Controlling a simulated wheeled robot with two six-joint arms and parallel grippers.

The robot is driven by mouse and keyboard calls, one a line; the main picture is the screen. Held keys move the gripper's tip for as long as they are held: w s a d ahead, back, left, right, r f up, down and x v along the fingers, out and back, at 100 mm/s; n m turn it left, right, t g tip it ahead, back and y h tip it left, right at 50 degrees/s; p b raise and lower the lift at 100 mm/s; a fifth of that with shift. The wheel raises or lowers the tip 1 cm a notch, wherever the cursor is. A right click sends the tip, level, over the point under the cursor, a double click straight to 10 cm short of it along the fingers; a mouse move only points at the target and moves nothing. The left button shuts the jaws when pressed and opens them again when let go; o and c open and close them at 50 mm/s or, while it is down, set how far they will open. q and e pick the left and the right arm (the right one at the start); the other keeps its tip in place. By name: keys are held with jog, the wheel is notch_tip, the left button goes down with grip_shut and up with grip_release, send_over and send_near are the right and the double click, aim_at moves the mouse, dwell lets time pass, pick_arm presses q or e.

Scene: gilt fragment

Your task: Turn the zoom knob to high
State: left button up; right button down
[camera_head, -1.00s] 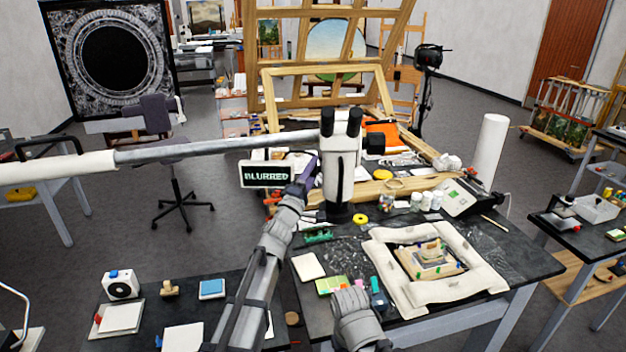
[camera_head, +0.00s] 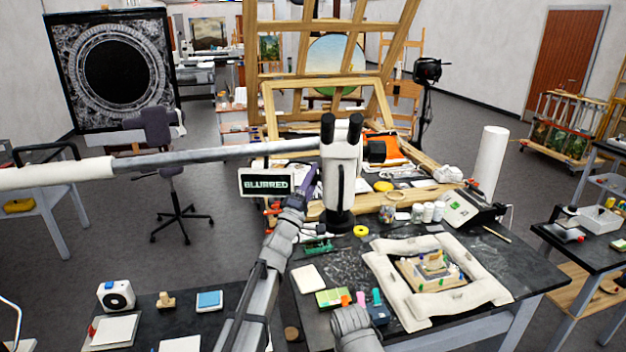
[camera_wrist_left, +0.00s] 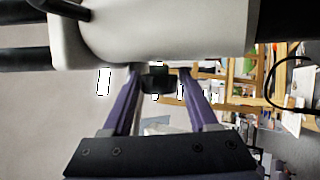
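The white microscope (camera_head: 340,170) with black eyepieces hangs on a long boom over the dark table. A small screen (camera_head: 265,181) beside it reads "BLURRED". My left gripper (camera_head: 308,172) is at the left side of the microscope, partly hidden in the head view. In the left wrist view its two purple fingers (camera_wrist_left: 160,85) stand apart, one on each side of a dark knob (camera_wrist_left: 158,80) under the white body. Narrow gaps seem to show, and contact cannot be made out. The knob's marking cannot be read.
A fragment (camera_head: 432,268) lies within a white padded frame (camera_head: 400,310) below right of the microscope. Jars (camera_head: 428,212), a yellow ring (camera_head: 361,231) and a sloped device (camera_head: 462,208) stand on the table. The boom (camera_head: 215,154) crosses above my left arm.

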pick_arm(q)
jog(key=shift+o, duration=1.3)
jog(key=b+v, duration=0.3)
jog(key=v, duration=0.5)
jog(key=shift+b, duration=0.35)
jog(key=shift+w+r, duration=0.1)
